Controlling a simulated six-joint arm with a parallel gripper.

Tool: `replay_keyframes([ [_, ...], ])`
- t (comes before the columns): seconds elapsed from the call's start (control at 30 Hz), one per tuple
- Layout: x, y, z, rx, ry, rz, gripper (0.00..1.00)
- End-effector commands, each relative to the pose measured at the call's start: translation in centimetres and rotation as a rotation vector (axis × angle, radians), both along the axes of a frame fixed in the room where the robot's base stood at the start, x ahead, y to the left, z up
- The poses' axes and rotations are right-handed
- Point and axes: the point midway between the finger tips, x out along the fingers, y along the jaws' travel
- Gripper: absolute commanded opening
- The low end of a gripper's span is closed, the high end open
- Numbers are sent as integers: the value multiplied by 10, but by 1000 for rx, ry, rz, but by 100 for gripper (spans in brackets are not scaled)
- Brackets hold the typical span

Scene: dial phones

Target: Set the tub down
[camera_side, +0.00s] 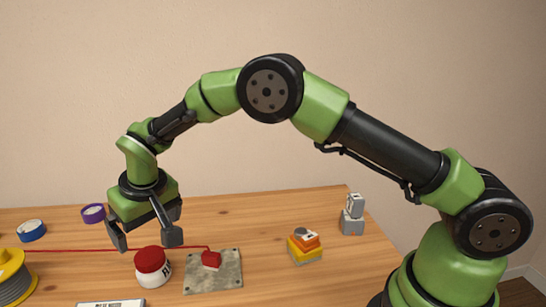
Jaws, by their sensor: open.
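A white tub (154,274) with a red lid and dark lettering stands upright on the wooden table at the lower left. My gripper (146,242) is open just above the tub, with its jaws pointing down. The left finger is up and to the left of the lid. The right finger is up and to the right of it. I cannot tell from this view whether either finger touches the lid.
A grey plate (228,283) with a red block (211,259) lies right of the tub. A red line runs left toward a yellow spool (14,278). Blue tape (32,231), purple tape (92,213), a yellow-orange device (305,247) and a grey device (352,216) stand around.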

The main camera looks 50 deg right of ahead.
Motion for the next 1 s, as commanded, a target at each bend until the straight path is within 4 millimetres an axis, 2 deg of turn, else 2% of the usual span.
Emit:
replay_keyframes([
  [0.07, -1, -2, 6, 4, -4, -4, 96],
  [0.13, -3, -8, 20, 15, -12, -14, 96],
  [0.27, -18, -28, 69, 54, -38, -52, 96],
  [0.4, -53, -57, 127, 109, -75, -103, 96],
  [0.47, -72, -69, 147, 133, -92, -125, 96],
  [0.6, -124, -94, 184, 186, -136, -172, 96],
  [0.7, -164, -108, 199, 221, -171, -204, 96],
  [0.8, -205, -118, 204, 256, -207, -233, 96],
  [0.9, -241, -124, 202, 284, -241, -257, 96],
  [1.0, -267, -127, 195, 307, -268, -275, 96],
])
